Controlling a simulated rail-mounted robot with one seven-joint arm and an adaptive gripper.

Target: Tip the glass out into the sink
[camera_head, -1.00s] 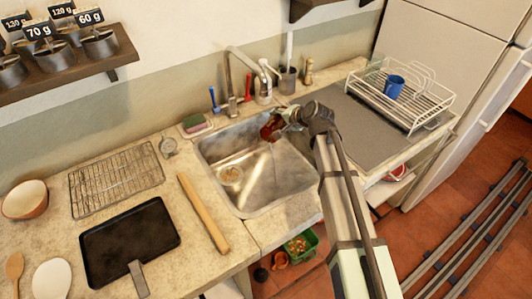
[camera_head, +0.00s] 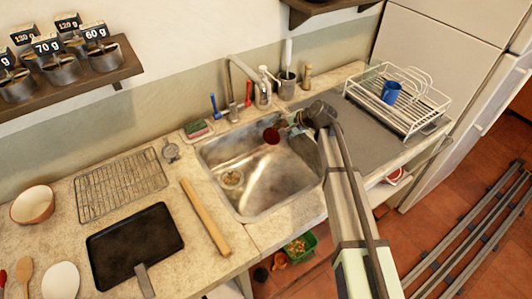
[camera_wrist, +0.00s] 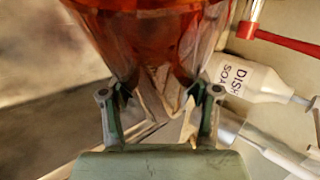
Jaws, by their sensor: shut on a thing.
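The glass (camera_head: 271,136) is held over the back right part of the metal sink (camera_head: 245,207). It looks dark red in the head view, and its exact tilt is hard to tell there. My gripper (camera_head: 284,124) reaches in from the right and is shut on it. In the wrist view the glass (camera_wrist: 150,35) fills the top middle, clear with orange-red in or on it. My gripper's fingers (camera_wrist: 162,98) press on its two sides. No falling stream shows now. How much is left inside cannot be told.
The faucet (camera_head: 232,82) stands behind the sink, with a soap bottle (camera_head: 263,90), also in the wrist view (camera_wrist: 245,78), close to the glass. A dish rack (camera_head: 428,112) with a blue cup stands right.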

